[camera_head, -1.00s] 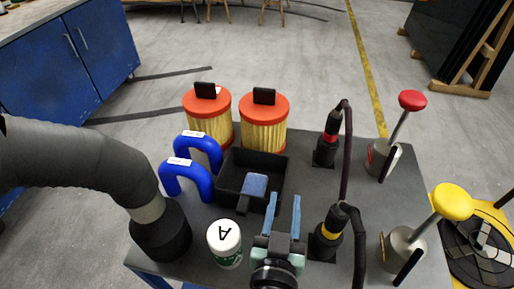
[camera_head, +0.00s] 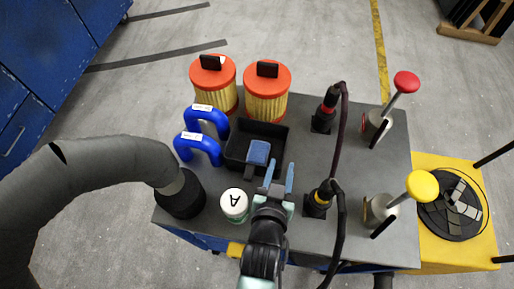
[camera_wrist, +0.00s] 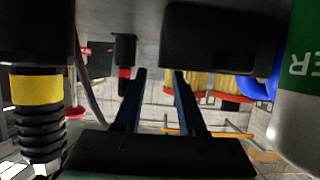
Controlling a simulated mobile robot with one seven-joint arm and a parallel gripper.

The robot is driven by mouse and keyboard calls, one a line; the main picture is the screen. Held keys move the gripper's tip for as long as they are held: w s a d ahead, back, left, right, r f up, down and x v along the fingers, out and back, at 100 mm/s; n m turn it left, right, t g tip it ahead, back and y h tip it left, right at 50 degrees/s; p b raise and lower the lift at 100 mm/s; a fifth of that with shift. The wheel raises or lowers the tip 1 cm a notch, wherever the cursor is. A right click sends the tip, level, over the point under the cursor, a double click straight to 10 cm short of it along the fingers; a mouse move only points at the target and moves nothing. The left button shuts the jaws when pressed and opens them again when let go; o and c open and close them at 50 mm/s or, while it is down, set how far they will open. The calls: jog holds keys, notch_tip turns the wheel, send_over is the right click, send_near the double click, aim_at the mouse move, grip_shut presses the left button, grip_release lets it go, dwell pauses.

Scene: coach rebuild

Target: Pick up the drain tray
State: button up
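The drain tray appears to be the black open box (camera_head: 234,160) near the middle of the bench top. In the wrist view, my gripper (camera_wrist: 157,75) also shows open and empty. A dark box there, likely the tray (camera_wrist: 205,40), is right of the fingers and looks apart from them.
A white bottle (camera_head: 234,203) and a black hose end (camera_head: 180,200) stand left of my gripper. A yellow-ringed connector (camera_head: 319,200) is close on the right. Blue handles (camera_head: 198,146) and orange-capped filters (camera_head: 266,95) stand left of and behind the tray.

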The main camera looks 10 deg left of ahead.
jog(key=shift+x, duration=3.6)
jog(key=shift+c, duration=0.3)
grip_shut()
jog(key=shift+r, duration=0.1)
